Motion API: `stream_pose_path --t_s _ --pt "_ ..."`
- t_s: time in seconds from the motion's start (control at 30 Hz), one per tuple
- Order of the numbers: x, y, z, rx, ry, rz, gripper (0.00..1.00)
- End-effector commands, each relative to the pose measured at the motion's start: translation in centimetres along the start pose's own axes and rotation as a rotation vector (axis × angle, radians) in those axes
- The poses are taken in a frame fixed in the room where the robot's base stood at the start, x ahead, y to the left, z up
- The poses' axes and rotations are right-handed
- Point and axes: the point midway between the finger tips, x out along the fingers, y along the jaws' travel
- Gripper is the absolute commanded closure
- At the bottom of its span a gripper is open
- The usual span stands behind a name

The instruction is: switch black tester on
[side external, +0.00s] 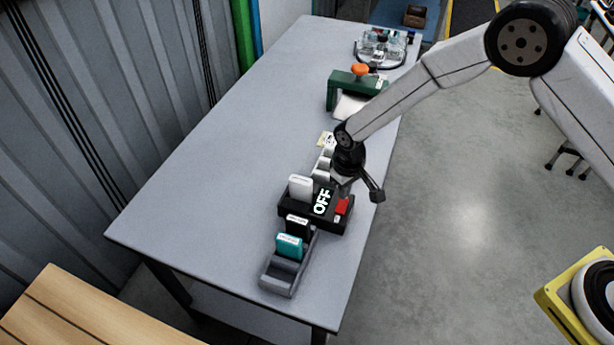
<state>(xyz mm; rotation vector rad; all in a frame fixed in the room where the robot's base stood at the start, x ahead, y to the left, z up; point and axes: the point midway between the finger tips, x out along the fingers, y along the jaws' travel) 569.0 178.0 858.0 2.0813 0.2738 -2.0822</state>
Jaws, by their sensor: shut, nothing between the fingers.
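The black tester (316,225) sits on the grey table near its right edge. Its lit display (322,201) reads OFF. A red switch (342,206) is on the tester's right side, and a white block (300,187) stands upright at its left side. My gripper (343,190) is shut and empty, pointing down just above and behind the red switch. I cannot tell whether its tips touch the tester. My gripper and wrist hide part of the area behind the tester.
In front, a grey rack (277,284) holds a teal block (289,245) and a black block (297,225). White pieces (322,165) stand behind the tester. Farther back are a green device (340,91) with an orange knob (360,69) and a tray of clear items (380,48). The table's left side (220,170) is clear.

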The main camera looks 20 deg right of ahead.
Motion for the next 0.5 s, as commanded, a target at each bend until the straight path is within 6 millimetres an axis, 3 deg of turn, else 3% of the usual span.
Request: stream_pose_path --t_s 0.5 --pt "0.55 0.00 -0.02 0.000 0.001 0.000 1.00"
